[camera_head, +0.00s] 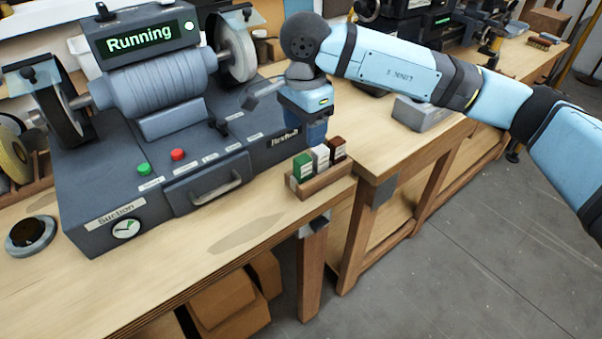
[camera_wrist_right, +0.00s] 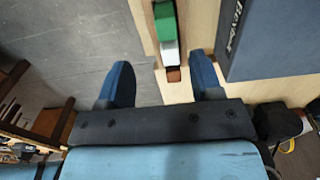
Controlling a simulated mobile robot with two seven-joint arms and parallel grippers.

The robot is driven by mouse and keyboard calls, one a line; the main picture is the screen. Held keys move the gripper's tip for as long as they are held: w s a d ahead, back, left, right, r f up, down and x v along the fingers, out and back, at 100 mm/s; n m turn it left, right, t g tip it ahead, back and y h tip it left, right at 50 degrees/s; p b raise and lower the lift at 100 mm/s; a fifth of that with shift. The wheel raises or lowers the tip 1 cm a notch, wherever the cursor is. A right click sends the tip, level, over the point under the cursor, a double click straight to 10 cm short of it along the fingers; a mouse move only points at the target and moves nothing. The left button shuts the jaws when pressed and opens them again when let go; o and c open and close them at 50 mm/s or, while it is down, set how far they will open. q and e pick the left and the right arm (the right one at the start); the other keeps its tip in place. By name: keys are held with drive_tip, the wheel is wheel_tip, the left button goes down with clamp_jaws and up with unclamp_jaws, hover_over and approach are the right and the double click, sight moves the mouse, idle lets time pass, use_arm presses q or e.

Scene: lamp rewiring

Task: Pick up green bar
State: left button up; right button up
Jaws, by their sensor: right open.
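The green bar (camera_head: 302,167) stands at the left end of a small wooden tray (camera_head: 322,182) on the workbench, in a row with a white bar (camera_head: 320,157) and a dark brown bar (camera_head: 338,149). In the right wrist view the green bar (camera_wrist_right: 166,24) is at the top, beyond the white bar (camera_wrist_right: 170,53). My right gripper (camera_head: 314,140) points down just behind the bars in the head view. In the wrist view its fingers (camera_wrist_right: 163,82) are spread wide and empty, with the row of bars ahead between them. My left gripper is not in view.
A grey bench grinder (camera_head: 150,170) with a screen reading "Running" stands left of the tray, close to my right gripper. A grey box (camera_head: 422,114) lies on the bench to the right. The bench's front edge is close to the tray, with open floor (camera_head: 450,240) beyond.

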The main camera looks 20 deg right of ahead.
sight(303, 158)
wheel_tip(303, 158, down, 5)
drive_tip(key=shift+r, duration=0.2)
drive_tip(key=shift+w+f, duration=0.25)
drive_tip(key=shift+f, duration=1.1)
drive_tip(key=shift+w+f, duration=0.2)
drive_tip(key=shift+f, duration=1.1)
clamp_jaws()
drive_tip(key=shift+r, duration=0.1)
wheel_tip(303, 158, up, 20)
